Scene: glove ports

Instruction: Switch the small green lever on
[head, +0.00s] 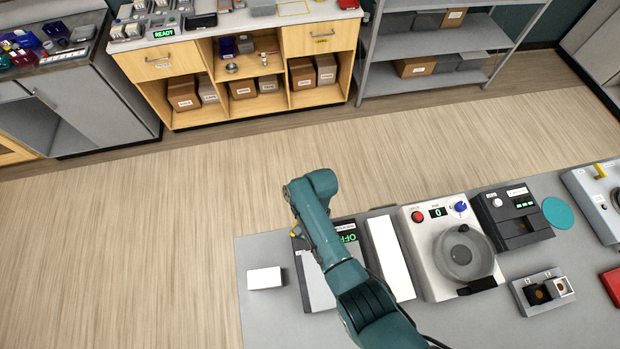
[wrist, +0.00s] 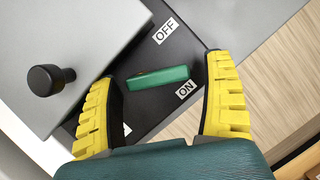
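The small green lever (wrist: 158,78) lies on a black plate in the wrist view. An OFF label (wrist: 165,31) is above it and an ON label (wrist: 185,89) is by its right end. My gripper (wrist: 162,72) is open, with one yellow finger on each side of the lever. I cannot tell whether either finger touches it. In the head view the grey device (head: 318,291) is partly behind my arm, and its green display (head: 348,238) appears to read OFF, upside down. The lever is hidden there.
A black knob (wrist: 50,79) stands on the grey panel beside the lever. On the bench, a white block (head: 265,278) is left of the device; a white panel (head: 390,258) and a machine with a round bowl (head: 464,255) are to its right.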

